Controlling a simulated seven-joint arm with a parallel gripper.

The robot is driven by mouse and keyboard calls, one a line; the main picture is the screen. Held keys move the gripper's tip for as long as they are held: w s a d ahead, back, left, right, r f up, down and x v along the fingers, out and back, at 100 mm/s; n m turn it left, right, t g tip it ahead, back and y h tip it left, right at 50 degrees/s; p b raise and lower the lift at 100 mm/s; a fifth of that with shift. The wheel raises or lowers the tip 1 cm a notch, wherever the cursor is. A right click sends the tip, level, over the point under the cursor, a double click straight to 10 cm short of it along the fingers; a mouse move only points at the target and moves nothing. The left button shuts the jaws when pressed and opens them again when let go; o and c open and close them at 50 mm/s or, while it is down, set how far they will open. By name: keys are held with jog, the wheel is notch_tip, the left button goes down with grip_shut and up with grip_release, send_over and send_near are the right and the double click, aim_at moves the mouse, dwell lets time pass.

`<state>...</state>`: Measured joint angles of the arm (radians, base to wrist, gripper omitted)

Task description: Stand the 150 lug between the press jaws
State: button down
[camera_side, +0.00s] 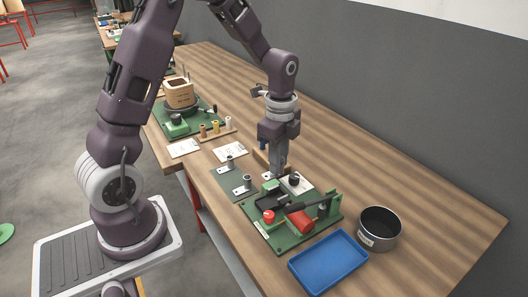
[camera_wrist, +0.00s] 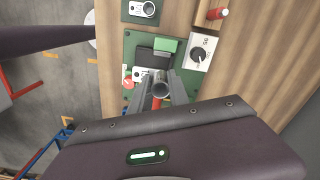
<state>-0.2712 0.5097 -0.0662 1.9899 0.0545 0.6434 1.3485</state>
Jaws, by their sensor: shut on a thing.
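My gripper (camera_wrist: 162,85) is shut on a grey tubular lug (camera_wrist: 160,90), whose round open end faces the wrist camera. In the side view my gripper (camera_side: 277,173) points down at the back of the press (camera_side: 270,201), and the held lug cannot be made out there. Other lugs (camera_side: 247,182) stand on a dark green mat (camera_side: 226,184). The number 150 is not readable.
A dial box (camera_side: 295,182) stands behind the press. A blue tray (camera_side: 328,262) and a black pot (camera_side: 379,228) are at the front right. A coil fixture (camera_side: 180,95), a rack of coloured pieces (camera_side: 215,130) and paper cards (camera_side: 230,152) lie farther back. The table's right side is clear.

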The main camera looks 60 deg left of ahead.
jog(key=shift+f, duration=2.75)
jog(key=shift+f, duration=0.5)
jog(key=shift+f, duration=0.4)
jog(key=shift+f, duration=0.15)
jog(key=shift+f, duration=0.25)
jog(key=shift+r, duration=0.1)
jog(key=shift+r, duration=1.15)
jog(key=shift+f, duration=0.45)
jog(key=shift+f, duration=0.4)
